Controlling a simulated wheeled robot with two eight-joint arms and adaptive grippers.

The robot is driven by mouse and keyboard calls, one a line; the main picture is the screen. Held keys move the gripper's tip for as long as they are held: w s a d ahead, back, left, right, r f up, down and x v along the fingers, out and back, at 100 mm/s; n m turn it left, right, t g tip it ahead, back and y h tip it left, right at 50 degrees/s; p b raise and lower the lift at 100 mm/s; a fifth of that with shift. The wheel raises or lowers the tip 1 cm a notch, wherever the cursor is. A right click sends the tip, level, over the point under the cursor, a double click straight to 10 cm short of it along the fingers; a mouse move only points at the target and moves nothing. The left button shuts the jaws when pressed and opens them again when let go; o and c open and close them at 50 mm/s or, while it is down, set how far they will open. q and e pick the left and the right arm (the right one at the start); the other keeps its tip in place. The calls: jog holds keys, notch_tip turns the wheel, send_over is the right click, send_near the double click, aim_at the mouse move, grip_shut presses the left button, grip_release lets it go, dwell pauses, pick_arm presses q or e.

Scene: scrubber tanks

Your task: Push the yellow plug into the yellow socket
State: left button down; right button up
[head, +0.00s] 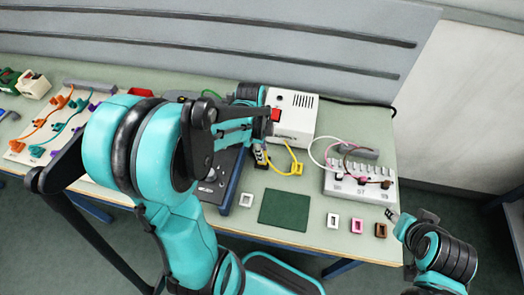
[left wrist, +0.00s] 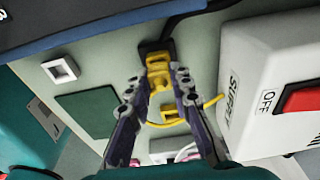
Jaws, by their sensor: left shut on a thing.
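The yellow plug (left wrist: 160,78) is between the fingertips of my left gripper (left wrist: 156,86) in the left wrist view, and the gripper is shut on it. A yellow cable (head: 294,162) curves away to the right of this gripper (head: 261,152) in the head view. Just beyond the plug is a dark block with a yellow part, which looks like the yellow socket (left wrist: 155,47). The plug's front is right at this block, but I cannot tell how deep it sits. My right gripper (head: 393,215) is empty-looking at the front right edge of the table; its jaws are too small to read.
A white supply box (head: 296,118) with a red switch stands just behind my left gripper. A grey terminal block (head: 352,186) with wires is to the right. A green mat (head: 284,210) lies bare.

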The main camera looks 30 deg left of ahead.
pick_arm(q)
jog(key=shift+f+b, duration=0.3)
jog(key=shift+f, duration=0.15)
jog(key=c, duration=0.8)
grip_release()
jog(key=shift+r, duration=0.1)
notch_tip(320, 180, up, 8)
jog(key=p, duration=0.7)
jog(key=shift+r, duration=0.25)
jog(key=shift+f, duration=0.1)
